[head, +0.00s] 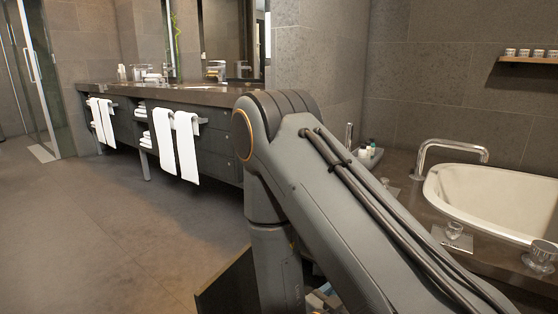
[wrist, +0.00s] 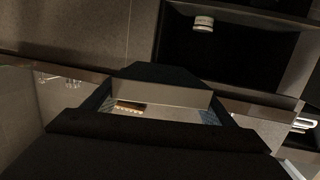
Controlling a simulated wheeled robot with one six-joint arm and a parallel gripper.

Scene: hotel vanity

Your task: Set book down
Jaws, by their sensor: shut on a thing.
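My gripper (wrist: 160,75) shows as black shapes in the dark wrist view, its two sides running up around a gap. It is shut on the book (wrist: 150,92), which seems to be the plain pale strip across that gap. Most of the book is hidden or too dark to make out, including its cover. In the head view my arm fills the middle and right, and my gripper cannot be made out. A dark flat panel (head: 230,290) shows low beside the arm; I cannot tell whether it is the book.
A long vanity counter (head: 180,95) with toiletries and hanging white towels (head: 186,147) stands at the back left. A bathtub (head: 500,200) with a tap (head: 450,148) is at the right. Small bottles (head: 368,152) stand behind my arm. The floor (head: 100,230) at left is clear.

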